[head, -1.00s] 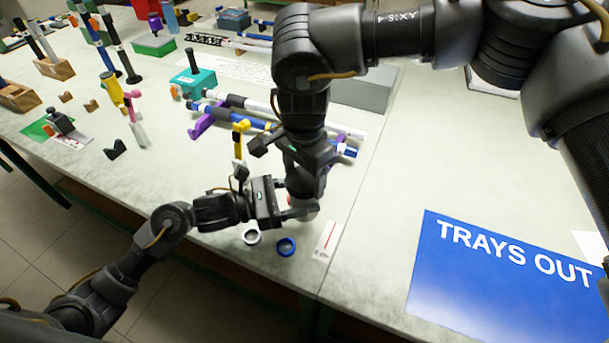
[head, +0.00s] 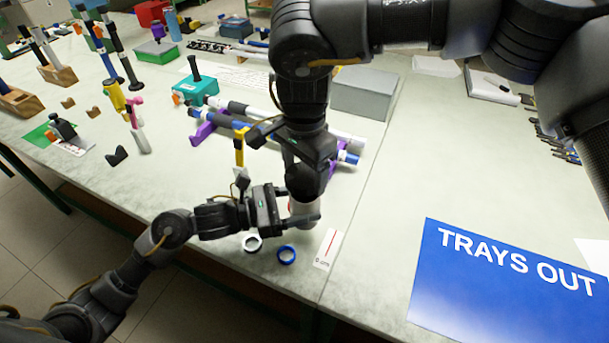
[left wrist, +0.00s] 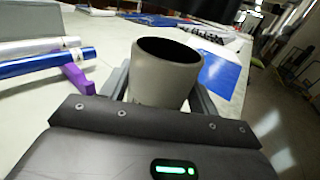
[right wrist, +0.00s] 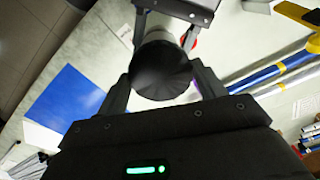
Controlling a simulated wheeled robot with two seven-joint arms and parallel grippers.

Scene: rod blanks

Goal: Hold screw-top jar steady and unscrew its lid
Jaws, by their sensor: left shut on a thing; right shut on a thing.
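The screw-top jar (head: 303,210) is a pale grey cylinder standing at the table's front edge. My left gripper (head: 300,217) is shut around its body from the side. In the left wrist view the jar (left wrist: 162,85) shows a dark open mouth with no lid on it. My right gripper (head: 303,188) comes down from above, over the jar. In the right wrist view the round black lid (right wrist: 163,72) sits between its fingers, with my left gripper beyond it. The lid is apart from the jar's mouth; the size of the gap is hard to tell.
Rods on purple rests (head: 203,131) lie behind the arms. A blue mat (head: 500,285) lies at right; the table between is clear.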

